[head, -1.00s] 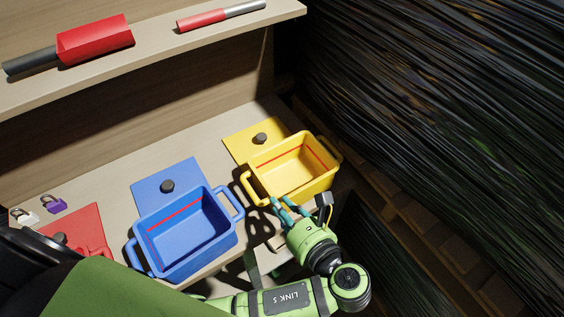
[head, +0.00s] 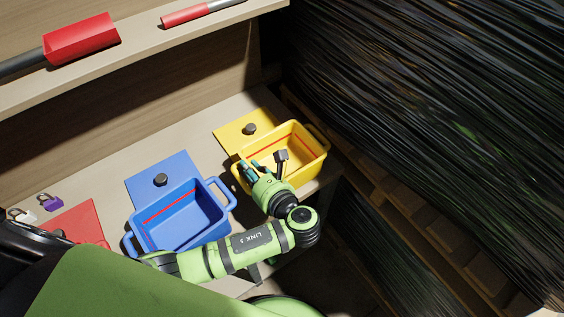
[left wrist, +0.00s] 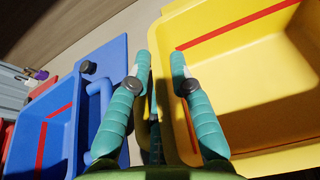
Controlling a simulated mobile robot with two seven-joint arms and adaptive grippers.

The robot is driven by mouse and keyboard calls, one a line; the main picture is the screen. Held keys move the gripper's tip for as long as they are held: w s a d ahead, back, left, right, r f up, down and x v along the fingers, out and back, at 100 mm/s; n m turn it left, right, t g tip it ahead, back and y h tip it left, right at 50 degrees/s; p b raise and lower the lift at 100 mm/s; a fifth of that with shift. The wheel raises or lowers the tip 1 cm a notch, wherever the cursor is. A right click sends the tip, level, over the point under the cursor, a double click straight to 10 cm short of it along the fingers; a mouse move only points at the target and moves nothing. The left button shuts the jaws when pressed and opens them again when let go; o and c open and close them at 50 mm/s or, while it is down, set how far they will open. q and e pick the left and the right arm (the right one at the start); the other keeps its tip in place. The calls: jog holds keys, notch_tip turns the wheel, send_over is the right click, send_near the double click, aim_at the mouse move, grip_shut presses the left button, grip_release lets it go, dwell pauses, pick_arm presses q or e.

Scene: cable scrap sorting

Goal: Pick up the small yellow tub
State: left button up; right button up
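The small yellow tub (head: 309,165) stands at the right end of the workbench, upright, with a red line inside. It fills the right of the left wrist view (left wrist: 230,75). My left gripper (head: 250,165) is at the tub's left end, pointing down. In the left wrist view the two teal fingers (left wrist: 160,62) are apart, with one finger over the tub's near edge and the other outside it. A bit of yellow, likely the side handle, shows low between the fingers. I cannot tell whether they touch it. My right gripper is not in view.
A blue tub (head: 180,222) stands left of the yellow one, with a blue lid (head: 160,178) behind it. A yellow lid (head: 240,130) lies behind the yellow tub. A red panel (head: 78,222) and padlocks (head: 48,200) lie farther left. A shelf (head: 150,50) overhangs the back.

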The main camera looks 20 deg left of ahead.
pick_arm(q)
jog(key=shift+d+r, duration=0.1)
grip_shut()
